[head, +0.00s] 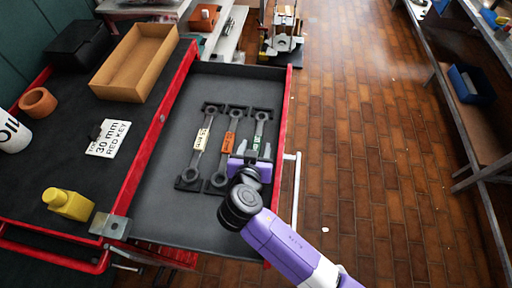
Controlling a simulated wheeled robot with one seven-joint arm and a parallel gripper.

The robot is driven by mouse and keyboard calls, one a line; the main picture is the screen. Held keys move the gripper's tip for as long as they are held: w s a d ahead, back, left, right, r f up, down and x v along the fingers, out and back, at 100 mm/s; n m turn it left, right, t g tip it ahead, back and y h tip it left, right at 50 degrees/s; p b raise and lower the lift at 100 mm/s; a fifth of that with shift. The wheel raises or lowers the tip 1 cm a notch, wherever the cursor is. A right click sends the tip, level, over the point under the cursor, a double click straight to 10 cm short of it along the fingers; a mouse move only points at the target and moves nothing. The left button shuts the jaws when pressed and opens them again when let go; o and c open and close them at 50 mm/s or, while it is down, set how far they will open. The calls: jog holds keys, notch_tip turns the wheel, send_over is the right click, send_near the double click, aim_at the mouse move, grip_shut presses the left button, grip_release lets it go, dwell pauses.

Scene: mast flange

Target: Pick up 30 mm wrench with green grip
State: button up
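The wrench with the green grip (257,141) lies in the open grey drawer, rightmost of three wrenches. Its upper ring end shows; its lower end is hidden by my gripper and arm. My gripper (255,151) is over the lower part of this wrench. Its two grey fingertips are apart, one on each side of the green grip. I cannot tell how high the tips are above the drawer floor. The orange-grip wrench (228,142) lies just left of it, and the cream-grip wrench (201,139) is farther left. Size markings are too small to read.
The red-edged drawer (180,222) has free floor around the wrenches. The cart top left of it holds a cardboard tray (137,62), a card reading "30 mm RED KEY" (108,139), a yellow bottle (68,204) and an orange ring (38,102). Brick floor lies right.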

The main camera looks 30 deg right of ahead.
grip_shut()
jog(key=shift+r, duration=0.15)
